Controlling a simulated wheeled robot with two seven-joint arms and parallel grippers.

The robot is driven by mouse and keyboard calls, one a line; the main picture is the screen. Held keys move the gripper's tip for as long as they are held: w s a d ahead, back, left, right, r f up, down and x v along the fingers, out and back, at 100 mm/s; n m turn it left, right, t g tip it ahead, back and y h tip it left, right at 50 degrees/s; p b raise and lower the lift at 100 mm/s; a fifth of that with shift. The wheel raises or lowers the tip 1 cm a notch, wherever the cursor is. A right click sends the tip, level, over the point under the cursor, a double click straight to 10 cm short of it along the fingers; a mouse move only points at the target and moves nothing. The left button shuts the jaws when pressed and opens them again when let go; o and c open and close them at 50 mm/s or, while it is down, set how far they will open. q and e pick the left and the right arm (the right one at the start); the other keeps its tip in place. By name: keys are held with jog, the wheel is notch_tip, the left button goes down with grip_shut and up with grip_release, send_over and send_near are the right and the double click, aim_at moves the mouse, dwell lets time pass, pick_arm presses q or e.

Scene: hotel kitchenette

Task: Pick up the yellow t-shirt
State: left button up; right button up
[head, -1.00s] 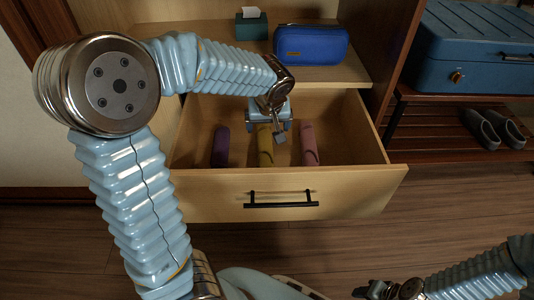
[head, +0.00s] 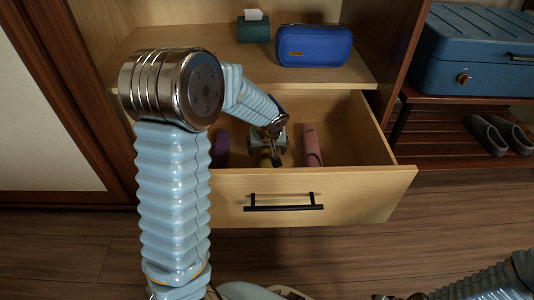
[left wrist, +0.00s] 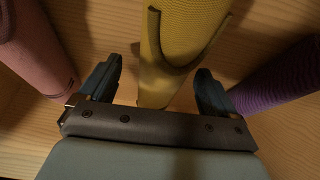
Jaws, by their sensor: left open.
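The yellow t-shirt (left wrist: 178,40) is a rolled bundle lying in the open drawer (head: 340,187), between a pink roll and a purple roll. In the left wrist view it runs between the two fingers of my left gripper (left wrist: 156,90), which is open, with one finger on each side and a visible gap. In the head view the left gripper (head: 266,152) is inside the drawer and hides most of the yellow t-shirt (head: 267,160). My right arm is at the lower right of the head view; its gripper is mostly cut off at the bottom edge.
The pink roll (head: 312,146) lies right of the gripper and the purple roll (head: 221,149) left of it in the head view. The drawer walls enclose them. A blue pouch (head: 313,45) and a green tissue box (head: 253,28) stand on the shelf above.

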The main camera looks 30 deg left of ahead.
pick_arm(q)
jog(key=shift+w+a+f, duration=0.1)
jog(key=shift+w+f, duration=0.05)
jog(key=shift+f, duration=0.3)
jog(key=shift+c, duration=0.3)
jog(key=shift+r, duration=0.1)
jog(key=c, duration=1.1)
